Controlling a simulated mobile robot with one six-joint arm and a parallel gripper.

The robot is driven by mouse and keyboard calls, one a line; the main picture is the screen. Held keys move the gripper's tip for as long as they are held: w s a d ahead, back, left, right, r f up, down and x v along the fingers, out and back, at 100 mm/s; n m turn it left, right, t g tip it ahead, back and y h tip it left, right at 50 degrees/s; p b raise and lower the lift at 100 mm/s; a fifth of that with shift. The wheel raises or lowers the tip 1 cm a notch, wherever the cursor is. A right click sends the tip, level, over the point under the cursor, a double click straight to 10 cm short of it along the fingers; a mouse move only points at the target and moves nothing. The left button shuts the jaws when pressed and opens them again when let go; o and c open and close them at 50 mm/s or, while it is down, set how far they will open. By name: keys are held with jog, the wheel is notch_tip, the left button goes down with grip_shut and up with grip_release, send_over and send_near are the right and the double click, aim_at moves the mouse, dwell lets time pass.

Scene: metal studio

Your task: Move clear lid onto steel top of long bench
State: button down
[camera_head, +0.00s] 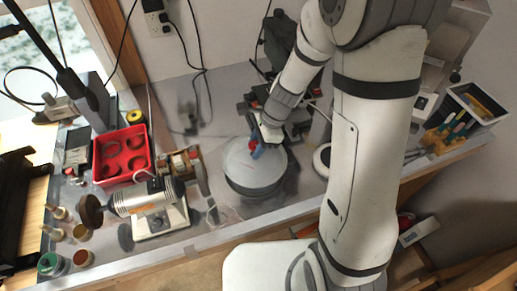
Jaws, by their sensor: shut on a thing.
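My gripper (262,140) reaches down at the centre of the bench, with small blue and red parts at its tip. It is shut on the clear lid (248,172), a pale, round, see-through disc directly below it. The fingers meet the lid near its middle, and the exact grip is too small to see. A darker round band shows under the lid's front edge. I cannot tell whether it is a vessel, a shadow or a reflection, or whether the lid touches anything below. The shiny steel top (215,95) of the long bench spreads around the lid.
A red tray (122,154) with round pieces stands left. A bench grinder or polishing motor (150,205) stands front left, near small jars (82,257). Dark equipment (290,120) stands close behind the gripper. A tool bin (475,105) is at right. Steel behind the lid, to the left, is fairly clear.

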jog(key=shift+f, duration=1.1)
jog(key=shift+f, duration=0.15)
jog(key=c, duration=1)
grip_release()
jog(key=shift+c, duration=0.2)
jog(key=b+v, duration=0.1)
jog(key=v, duration=1.1)
jog(key=s+d+r+n+t+h, duration=0.2)
jog(key=s+d+r+n, duration=0.2)
jog(key=s+n, duration=0.3)
jog(key=s+d+r+n+t+h, duration=0.2)
jog(key=s+d+r+n, duration=0.2)
jog(key=s+r+n, duration=0.2)
jog(key=s+n, duration=0.1)
jog(key=n, duration=0.1)
jog(key=shift+n+t, duration=0.3)
jog(key=shift+n, duration=0.1)
